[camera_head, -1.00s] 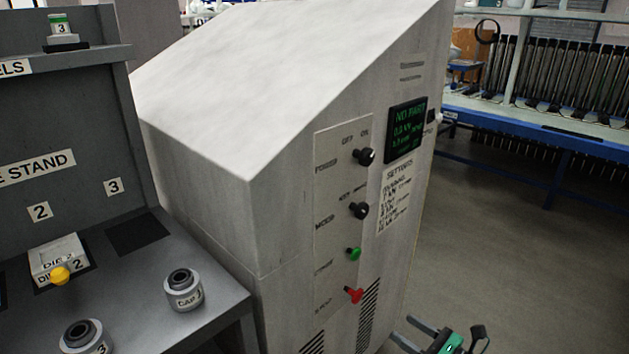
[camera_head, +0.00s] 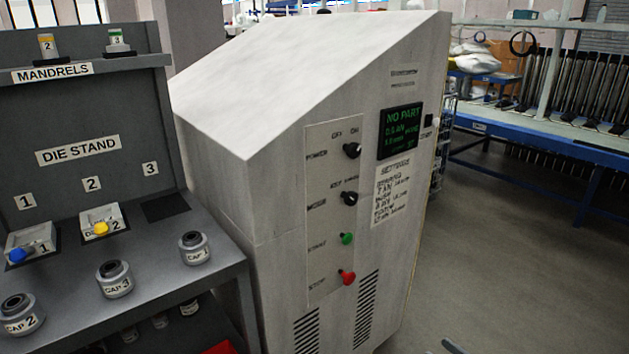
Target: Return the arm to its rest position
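Only a small grey sliver shows at the bottom edge, right of the cabinet; it looks like a tip of my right gripper (camera_head: 452,346). The rest of that arm is out of the frame, so I cannot tell whether it is open or holds anything. My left gripper and arm are not in view. The grey control cabinet (camera_head: 280,90) stands in the middle. Its screen (camera_head: 401,131) reads "NO PART". On its front are a power knob (camera_head: 352,150), a mode knob (camera_head: 349,198), a green start button (camera_head: 347,238) and a red stop button (camera_head: 348,278).
The die stand (camera_head: 78,180) is at left, with die 1 (camera_head: 30,243), die 2 (camera_head: 104,221) and an empty third place. Caps 1 (camera_head: 195,249), 3 (camera_head: 114,280) and 2 (camera_head: 21,315) stand on its shelf. Open floor (camera_head: 490,250) lies right of the cabinet.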

